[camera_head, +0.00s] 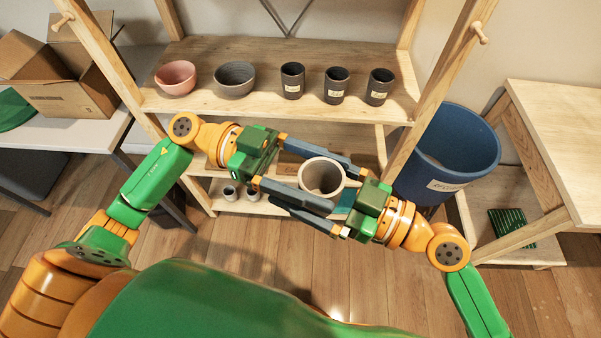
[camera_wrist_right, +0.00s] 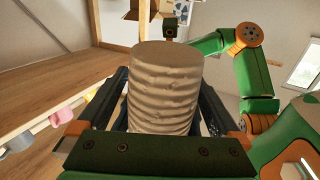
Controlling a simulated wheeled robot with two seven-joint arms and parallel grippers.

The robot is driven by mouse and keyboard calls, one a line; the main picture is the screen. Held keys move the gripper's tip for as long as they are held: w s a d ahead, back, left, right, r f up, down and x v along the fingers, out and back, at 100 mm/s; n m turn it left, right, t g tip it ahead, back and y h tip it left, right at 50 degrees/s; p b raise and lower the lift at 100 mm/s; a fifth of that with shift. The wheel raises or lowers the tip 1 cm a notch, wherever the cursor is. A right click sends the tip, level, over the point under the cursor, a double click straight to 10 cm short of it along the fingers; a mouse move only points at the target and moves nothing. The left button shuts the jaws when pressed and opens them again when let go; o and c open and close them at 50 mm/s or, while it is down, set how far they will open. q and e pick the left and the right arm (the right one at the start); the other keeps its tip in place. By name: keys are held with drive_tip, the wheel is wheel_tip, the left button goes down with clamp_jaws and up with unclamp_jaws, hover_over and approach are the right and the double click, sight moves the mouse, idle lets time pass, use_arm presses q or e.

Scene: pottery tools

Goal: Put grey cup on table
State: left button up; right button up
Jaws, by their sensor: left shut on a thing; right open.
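A beige-grey cup (camera_head: 322,192) with a wide open mouth is in the air in front of the shelf, between my two facing grippers. In the right wrist view the cup (camera_wrist_right: 165,95) fills the middle and shows ribbed sides. My left gripper (camera_head: 346,191) is shut on the cup. My right gripper (camera_head: 274,170) is open, with its fingers on either side of the cup; the fingers of both grippers overlap in the head view, so contact is hard to tell. A wooden table (camera_head: 570,135) stands at the right.
The wooden shelf (camera_head: 225,108) holds a pink bowl (camera_head: 176,80), a grey bowl (camera_head: 234,80) and dark labelled cups (camera_head: 337,88). A blue bin (camera_head: 455,150) stands between shelf and table. A white table (camera_head: 75,132) with a cardboard box (camera_head: 70,97) is at the left.

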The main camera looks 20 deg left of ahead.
drive_tip(key=shift+a, duration=0.35)
use_arm(q)
drive_tip(key=shift+d, duration=0.1)
use_arm(e)
drive_tip(key=shift+c, duration=0.2)
drive_tip(key=c, duration=1.4)
use_arm(q)
drive_tip(key=o, duration=1.5)
use_arm(e)
drive_tip(key=shift+c, duration=0.4)
